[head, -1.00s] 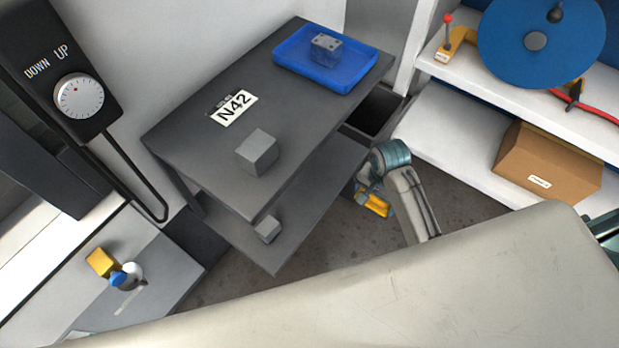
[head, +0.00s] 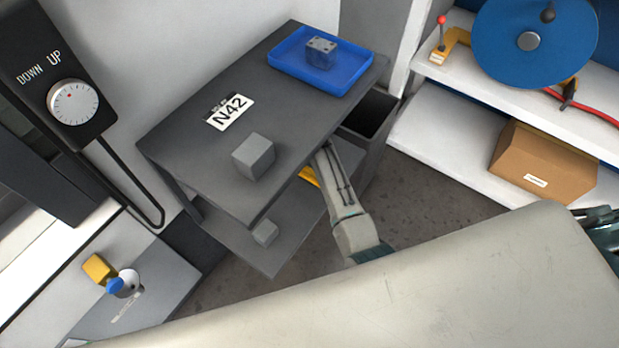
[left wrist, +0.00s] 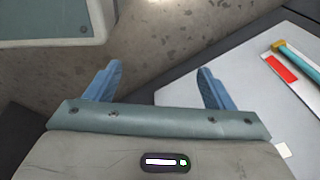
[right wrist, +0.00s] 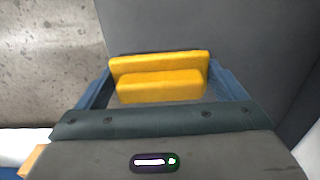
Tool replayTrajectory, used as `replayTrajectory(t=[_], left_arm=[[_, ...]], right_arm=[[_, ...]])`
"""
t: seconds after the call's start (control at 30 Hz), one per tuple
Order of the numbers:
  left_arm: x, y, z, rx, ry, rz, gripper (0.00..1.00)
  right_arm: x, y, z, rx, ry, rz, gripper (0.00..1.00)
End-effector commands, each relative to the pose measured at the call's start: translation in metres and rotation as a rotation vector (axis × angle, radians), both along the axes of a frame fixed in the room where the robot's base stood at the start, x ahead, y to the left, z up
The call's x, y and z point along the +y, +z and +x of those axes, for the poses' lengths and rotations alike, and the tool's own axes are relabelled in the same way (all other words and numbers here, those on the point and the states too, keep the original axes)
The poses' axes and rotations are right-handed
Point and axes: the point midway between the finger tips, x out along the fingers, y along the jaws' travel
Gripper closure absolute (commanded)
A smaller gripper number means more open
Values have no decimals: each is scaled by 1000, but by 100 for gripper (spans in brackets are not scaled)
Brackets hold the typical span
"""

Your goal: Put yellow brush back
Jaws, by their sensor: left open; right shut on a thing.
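My right gripper (right wrist: 160,95) is shut on the yellow brush (right wrist: 160,78), which fills the space between its fingers in the right wrist view. In the head view the yellow brush (head: 310,177) shows only in part, low beside the cart's front edge near the lower shelf; the top shelf and my right arm hide the rest. My left gripper (left wrist: 155,88) is open and empty in the left wrist view, over floor and a pale surface. It is not in the head view.
The dark cart has a top (head: 200,135) with a grey block (head: 254,156) and a blue tray (head: 349,78). Its lower shelf (head: 240,240) holds a small grey block (head: 265,233). A dark bin (head: 371,108) adjoins the cart. White shelves (head: 440,135) stand at right.

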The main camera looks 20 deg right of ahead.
Motion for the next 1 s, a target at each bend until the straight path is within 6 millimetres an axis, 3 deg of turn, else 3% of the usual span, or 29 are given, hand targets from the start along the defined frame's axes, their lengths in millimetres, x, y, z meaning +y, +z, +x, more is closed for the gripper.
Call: replayTrajectory(t=[0.4,0.83,0.87,0.9,1.0], left_arm=[[-2,12,8,-10,-1,0,24],[-1,10,6,-6,0,0,24],[-1,10,6,-6,0,0,24],[-1,10,6,-6,0,0,24],[-1,10,6,-7,-1,0,24]], right_arm=[[0,-46,1,-2,-1,0,31],[2,-52,3,-3,-1,1,31],[2,-53,3,-3,-1,1,6],[2,-52,3,-3,-1,1,0],[2,-52,3,-3,-1,1,0]])
